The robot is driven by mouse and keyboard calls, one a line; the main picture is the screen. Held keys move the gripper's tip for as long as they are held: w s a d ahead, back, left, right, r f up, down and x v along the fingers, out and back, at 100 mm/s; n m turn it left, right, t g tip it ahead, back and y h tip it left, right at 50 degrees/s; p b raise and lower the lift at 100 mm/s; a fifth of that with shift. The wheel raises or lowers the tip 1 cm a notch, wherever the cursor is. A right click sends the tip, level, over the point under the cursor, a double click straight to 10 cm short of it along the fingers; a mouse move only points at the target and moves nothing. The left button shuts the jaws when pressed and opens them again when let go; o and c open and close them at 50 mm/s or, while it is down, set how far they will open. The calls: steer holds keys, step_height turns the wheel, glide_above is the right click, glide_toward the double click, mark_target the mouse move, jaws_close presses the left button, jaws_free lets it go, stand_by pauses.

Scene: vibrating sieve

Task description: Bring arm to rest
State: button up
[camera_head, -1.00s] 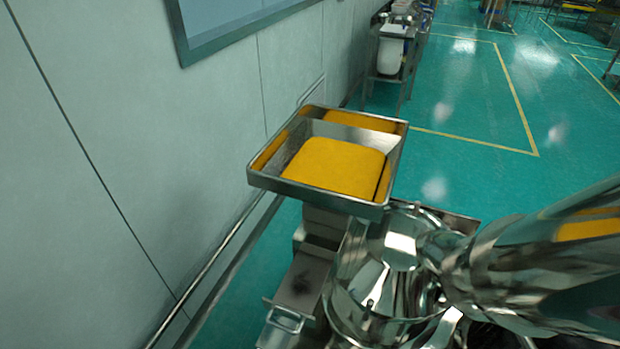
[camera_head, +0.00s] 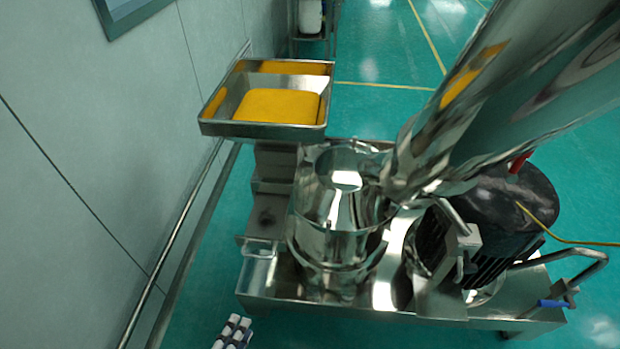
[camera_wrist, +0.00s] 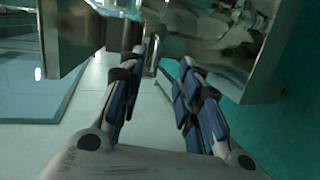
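My gripper (camera_wrist: 168,57) fills the lower part of the wrist view. Its two blue-padded fingers stand apart with nothing between them, so it is open and empty. In the head view only its white and dark fingers (camera_head: 232,333) show at the bottom edge, left of the sieve machine's base. The vibrating sieve (camera_head: 340,205) is a shiny steel drum. A steel tray (camera_head: 265,131) with yellow material (camera_head: 278,105) stands behind it to the left, against the wall side. My arm is mostly out of view.
A black motor (camera_head: 515,210) and a large steel pipe are at the right. A wall (camera_head: 90,200) with a rail runs along the left. Green floor (camera_head: 385,110) is open beyond.

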steer(key=w+d+r+m+g+h, duration=0.2)
steer(key=w+d+r+m+g, duration=0.25)
steer(key=d+r, duration=0.45)
steer(key=w+d+r+m+g+h, duration=0.35)
steer(key=d+r+g, duration=0.25)
steer(key=d+r, duration=0.3)
steer(key=s+d+r+m+y, duration=0.3)
steer(key=s+d+r+y, duration=0.1)
steer(key=d+r, duration=0.3)
steer(key=s+d+r+m+y, duration=0.4)
steer(key=d+r+y, duration=0.1)
steer(key=d+r, duration=0.2)
steer(key=shift+s+r+t, duration=0.4)
steer(key=shift+r+t, duration=0.05)
steer(key=shift+r, duration=0.2)
steer(key=shift+a, duration=0.1)
